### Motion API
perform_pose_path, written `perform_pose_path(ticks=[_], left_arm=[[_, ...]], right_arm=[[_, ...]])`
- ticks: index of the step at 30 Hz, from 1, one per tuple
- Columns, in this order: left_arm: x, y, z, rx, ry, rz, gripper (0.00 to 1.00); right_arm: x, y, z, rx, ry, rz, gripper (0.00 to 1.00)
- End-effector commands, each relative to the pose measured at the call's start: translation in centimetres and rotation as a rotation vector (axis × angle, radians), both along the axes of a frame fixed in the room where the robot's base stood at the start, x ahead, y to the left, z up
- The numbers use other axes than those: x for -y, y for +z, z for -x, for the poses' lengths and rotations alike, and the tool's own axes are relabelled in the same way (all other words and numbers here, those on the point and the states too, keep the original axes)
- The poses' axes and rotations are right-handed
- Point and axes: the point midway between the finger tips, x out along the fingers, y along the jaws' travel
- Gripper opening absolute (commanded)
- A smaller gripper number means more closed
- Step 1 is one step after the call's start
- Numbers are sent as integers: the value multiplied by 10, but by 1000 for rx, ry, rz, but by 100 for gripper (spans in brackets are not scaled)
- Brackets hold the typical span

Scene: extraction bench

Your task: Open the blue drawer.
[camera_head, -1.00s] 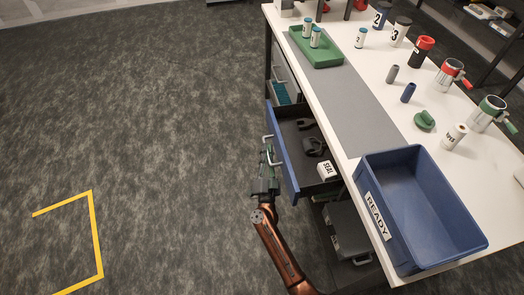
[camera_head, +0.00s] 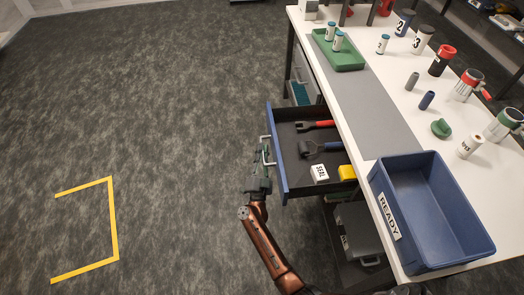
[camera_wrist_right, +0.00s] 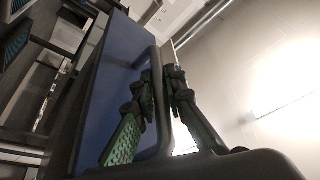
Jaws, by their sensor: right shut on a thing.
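The blue drawer (camera_head: 277,158) stands pulled out from under the bench, its inside in plain view. In the right wrist view the gripper's green fingers (camera_wrist_right: 160,95) close around the bar of the handle (camera_wrist_right: 156,65), against the blue front panel (camera_wrist_right: 120,60). My left gripper is not in view.
On the bench stand a blue READY bin (camera_head: 384,180), a green tray (camera_head: 355,62) and several cups and bottles. Another drawer (camera_head: 300,92) is partly open behind the blue one. A grey case (camera_head: 360,235) sits below. Carpet left of the drawer is clear.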

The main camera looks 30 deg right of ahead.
Motion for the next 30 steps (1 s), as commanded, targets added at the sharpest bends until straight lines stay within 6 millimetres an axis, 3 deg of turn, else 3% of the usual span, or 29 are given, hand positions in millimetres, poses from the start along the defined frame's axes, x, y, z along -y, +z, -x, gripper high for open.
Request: perform_pose_path(ticks=[2, 3, 10, 20, 30], left_arm=[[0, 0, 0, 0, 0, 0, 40], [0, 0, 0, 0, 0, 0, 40], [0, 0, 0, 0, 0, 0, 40], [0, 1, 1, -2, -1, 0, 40], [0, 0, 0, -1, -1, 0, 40]], right_arm=[[-1, -2, 0, -3, 1, -1, 0], [-1, -2, 0, -2, 2, -1, 12], [-1, -1, 0, -1, 2, 0, 28], [-2, -1, 1, -1, 2, 0, 29], [-27, -17, 36, -3, 1, -2, 29]])
